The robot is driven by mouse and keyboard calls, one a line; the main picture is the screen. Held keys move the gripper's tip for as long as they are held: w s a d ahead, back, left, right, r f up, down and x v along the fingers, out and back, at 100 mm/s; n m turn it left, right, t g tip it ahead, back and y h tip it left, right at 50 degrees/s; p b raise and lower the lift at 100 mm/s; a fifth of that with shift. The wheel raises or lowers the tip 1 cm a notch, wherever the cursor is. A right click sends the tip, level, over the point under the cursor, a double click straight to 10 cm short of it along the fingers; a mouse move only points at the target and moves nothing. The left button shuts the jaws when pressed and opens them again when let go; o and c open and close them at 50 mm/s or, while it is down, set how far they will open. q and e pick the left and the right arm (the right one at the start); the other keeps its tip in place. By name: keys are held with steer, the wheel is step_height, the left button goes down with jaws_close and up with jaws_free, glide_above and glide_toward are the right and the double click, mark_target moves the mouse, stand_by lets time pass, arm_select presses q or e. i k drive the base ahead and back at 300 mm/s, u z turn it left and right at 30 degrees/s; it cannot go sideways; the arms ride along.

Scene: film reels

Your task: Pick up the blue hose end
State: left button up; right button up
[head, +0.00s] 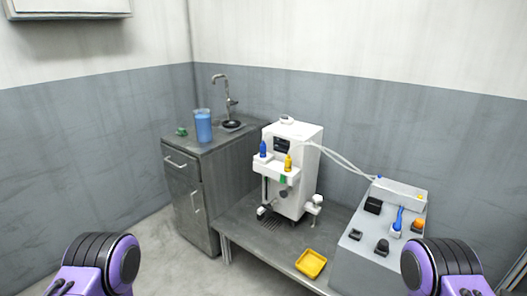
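A small blue piece (398,220), which looks like the blue hose end, sits on the sloped face of a grey box (352,262) at the right. It is too small to tell how it is attached. A blue bottle-shaped piece (263,149) and a yellow one (288,163) stand upright on the front ledge of a white machine (305,150). Purple and black parts of my arms show at the bottom left and bottom right corners. Neither gripper is in view.
White hoses (340,160) run from the machine to the grey box. A yellow tray (311,264) lies on the low metal table (262,252). A blue cup (203,126) stands on the sink cabinet (181,199). The floor at left is clear.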

mark_target(262, 146)
steer(key=u, duration=1.1)
steer(key=i, duration=1.95)
steer(key=z, duration=2.7)
